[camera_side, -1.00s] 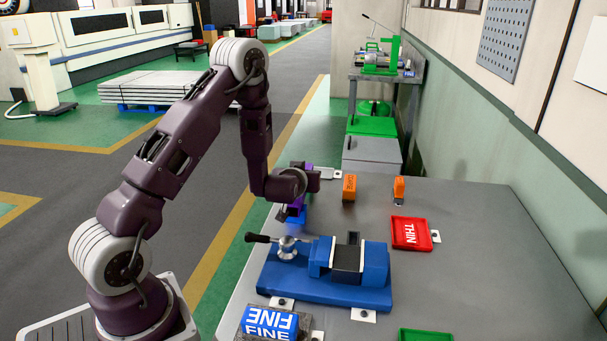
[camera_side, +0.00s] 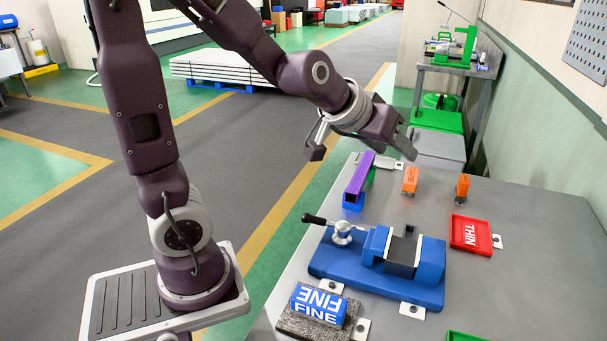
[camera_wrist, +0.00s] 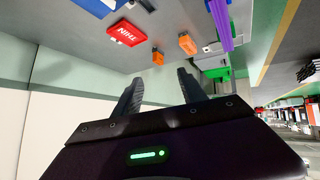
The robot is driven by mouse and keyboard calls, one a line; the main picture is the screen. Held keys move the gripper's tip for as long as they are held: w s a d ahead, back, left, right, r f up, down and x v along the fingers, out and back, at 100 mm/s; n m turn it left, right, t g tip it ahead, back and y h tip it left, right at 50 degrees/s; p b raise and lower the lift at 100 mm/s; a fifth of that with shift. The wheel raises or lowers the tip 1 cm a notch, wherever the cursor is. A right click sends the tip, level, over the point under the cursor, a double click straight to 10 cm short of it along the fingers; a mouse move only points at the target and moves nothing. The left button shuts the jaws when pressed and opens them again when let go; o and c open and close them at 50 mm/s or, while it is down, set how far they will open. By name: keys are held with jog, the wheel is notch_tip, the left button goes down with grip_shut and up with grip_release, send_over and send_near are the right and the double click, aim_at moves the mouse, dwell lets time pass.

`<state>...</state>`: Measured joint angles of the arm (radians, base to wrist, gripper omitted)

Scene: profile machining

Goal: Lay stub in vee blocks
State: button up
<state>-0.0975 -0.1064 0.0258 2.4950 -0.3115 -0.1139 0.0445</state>
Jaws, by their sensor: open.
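The stub looks to be the purple square bar (camera_side: 359,173), with its open end facing the side camera. Its near end rests on a blue block (camera_side: 353,201); what supports its far end is partly hidden. The bar also shows at the top of the wrist view (camera_wrist: 222,28). My gripper (camera_side: 362,150) is raised above and behind the bar, clear of it. Its two fingers are spread wide with nothing between them, as the wrist view (camera_wrist: 160,90) also shows.
A blue vise (camera_side: 385,265) with a lever handle stands in front of the bar. Two orange blocks (camera_side: 410,180) (camera_side: 462,187) and a red THIN tray (camera_side: 470,234) lie to the right. A blue FINE block (camera_side: 318,304) sits at the near edge. The bench's right side is clear.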

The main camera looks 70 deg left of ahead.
jog(key=s+d+m+g+h, duration=0.1)
jog(key=s+d+m+g, duration=0.1)
jog(key=s, duration=0.9)
jog(key=s+d+m+g, duration=0.2)
jog(key=s+d, duration=0.1)
jog(key=s, duration=0.8)
jog(key=shift+s+d+r+m+h, duration=0.2)
jog(key=shift+d+m+h, duration=0.1)
jog(key=shift+h, duration=0.1)
